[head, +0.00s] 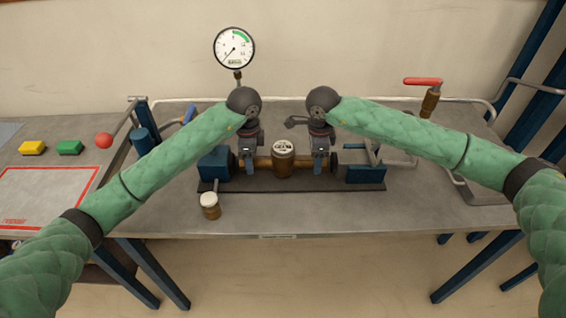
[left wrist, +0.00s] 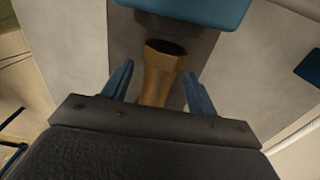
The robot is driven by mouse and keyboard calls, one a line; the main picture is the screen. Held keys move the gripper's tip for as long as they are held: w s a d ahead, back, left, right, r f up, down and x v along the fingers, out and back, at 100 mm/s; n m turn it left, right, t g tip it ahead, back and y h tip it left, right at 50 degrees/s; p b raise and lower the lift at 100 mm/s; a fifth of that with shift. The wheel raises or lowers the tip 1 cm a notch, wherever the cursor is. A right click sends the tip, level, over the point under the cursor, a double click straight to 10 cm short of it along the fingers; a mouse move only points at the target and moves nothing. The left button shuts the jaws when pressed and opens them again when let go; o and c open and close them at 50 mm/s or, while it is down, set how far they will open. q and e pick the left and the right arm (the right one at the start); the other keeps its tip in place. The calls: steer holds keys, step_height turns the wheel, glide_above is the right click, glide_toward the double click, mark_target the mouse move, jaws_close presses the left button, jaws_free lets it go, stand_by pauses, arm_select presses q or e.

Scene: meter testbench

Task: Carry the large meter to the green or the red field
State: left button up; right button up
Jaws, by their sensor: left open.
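The large meter (head: 284,157), a brass body with a pale round dial, lies horizontally in the test bench between two blue end blocks. My left gripper (head: 249,168) points down at its left end. In the left wrist view the open blue fingers (left wrist: 158,88) are on either side of the brass end (left wrist: 161,66), with visible gaps. My right gripper (head: 318,170) points down at the meter's right end; its fingers are too small to judge. The red-outlined field (head: 50,190) lies on the left table. No green field shows.
A small brass meter with a white top (head: 210,206) stands in front of the bench. A pressure gauge (head: 234,48) rises behind it. Yellow (head: 32,148), green (head: 69,147) and red (head: 103,140) buttons are at left. A red-handled lever (head: 428,95) stands at back right.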

arm_select(q)
steer(key=shift+f, duration=1.2)
arm_select(e)
steer(key=shift+f, duration=1.2)
arm_select(q)
jaws_close()
arm_select(e)
jaws_close()
arm_select(q)
steer(key=shift+r, duration=0.1)
arm_select(e)
steer(key=shift+r, duration=0.1)
